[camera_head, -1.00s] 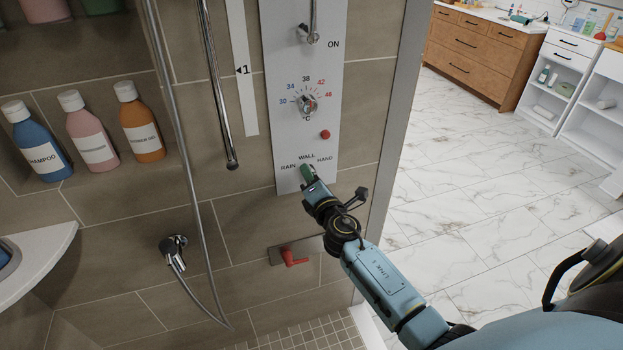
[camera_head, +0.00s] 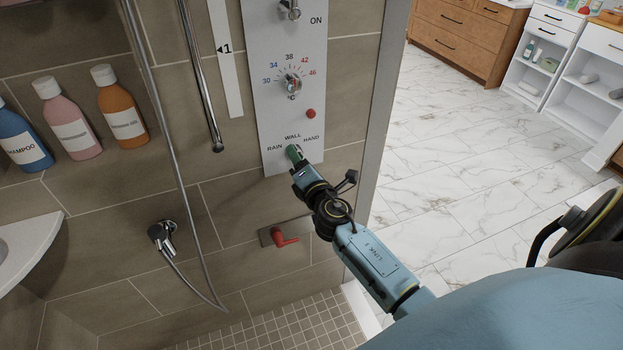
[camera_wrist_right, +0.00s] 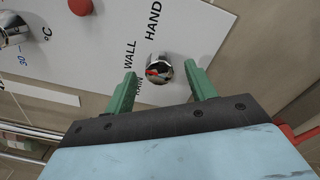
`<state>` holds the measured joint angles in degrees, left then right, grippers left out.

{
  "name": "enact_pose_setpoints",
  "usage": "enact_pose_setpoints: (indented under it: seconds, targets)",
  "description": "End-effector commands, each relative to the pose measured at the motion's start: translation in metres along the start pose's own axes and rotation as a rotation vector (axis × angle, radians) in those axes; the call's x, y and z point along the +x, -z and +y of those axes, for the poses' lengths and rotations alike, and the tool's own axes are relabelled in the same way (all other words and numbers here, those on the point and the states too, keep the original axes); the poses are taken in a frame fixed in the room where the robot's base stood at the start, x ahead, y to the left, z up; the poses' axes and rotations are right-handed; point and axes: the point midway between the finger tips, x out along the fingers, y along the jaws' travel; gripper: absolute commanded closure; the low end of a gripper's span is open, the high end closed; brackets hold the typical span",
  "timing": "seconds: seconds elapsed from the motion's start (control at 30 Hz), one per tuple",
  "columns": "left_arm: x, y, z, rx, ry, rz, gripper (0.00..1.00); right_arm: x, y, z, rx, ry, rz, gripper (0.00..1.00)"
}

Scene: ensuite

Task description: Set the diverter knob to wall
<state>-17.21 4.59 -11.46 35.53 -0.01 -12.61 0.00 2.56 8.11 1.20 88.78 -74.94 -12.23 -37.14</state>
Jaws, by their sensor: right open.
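The diverter knob (camera_wrist_right: 160,69) is a small round chrome knob with a red mark. The mark faces lower left in the right wrist view, roughly toward the RAIN label (camera_wrist_right: 138,87). The WALL label (camera_wrist_right: 129,54) and HAND label (camera_wrist_right: 153,20) stand above it there. My right gripper (camera_wrist_right: 161,70) is open, with its green fingers on either side of the knob and visible gaps between. In the head view the right gripper (camera_head: 294,154) is at the panel's lower end, and its fingers largely hide the knob. My left gripper is not in view.
The white shower panel (camera_head: 283,120) carries a temperature dial (camera_head: 290,84) and a red button (camera_head: 311,113) above the labels. A red lever (camera_head: 284,239) sits below my right gripper. A hose (camera_head: 168,150) and hand-shower holder (camera_head: 162,236) are at left. Bottles stand on a shelf.

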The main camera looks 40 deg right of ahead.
Motion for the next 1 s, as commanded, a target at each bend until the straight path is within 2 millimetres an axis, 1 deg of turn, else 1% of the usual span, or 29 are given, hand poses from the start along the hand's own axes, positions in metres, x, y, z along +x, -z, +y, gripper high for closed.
enact_pose_setpoints:
  seconds: [0.03,0.3,0.4,0.5,0.6,0.7,1.0]
  targets:
    - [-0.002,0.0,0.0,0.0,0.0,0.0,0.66,-0.01,0.0,0.0,0.001,0.002,0.002,0.44]
    - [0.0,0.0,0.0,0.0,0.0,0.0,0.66,-0.068,0.001,-0.001,0.0,0.002,0.002,0.44]
    - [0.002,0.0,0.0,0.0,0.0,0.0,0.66,-0.087,0.001,-0.002,0.001,0.002,0.002,0.44]
    - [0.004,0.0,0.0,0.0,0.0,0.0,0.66,-0.102,0.001,-0.002,0.001,0.002,0.001,0.44]
    - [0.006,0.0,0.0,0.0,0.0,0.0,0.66,-0.112,0.001,-0.001,-0.001,0.002,0.0,0.44]
    - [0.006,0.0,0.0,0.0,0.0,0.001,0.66,-0.117,0.0,0.0,-0.001,0.001,0.0,0.44]
    - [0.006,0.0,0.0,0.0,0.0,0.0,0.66,-0.119,0.0,0.0,0.0,0.001,0.0,0.44]
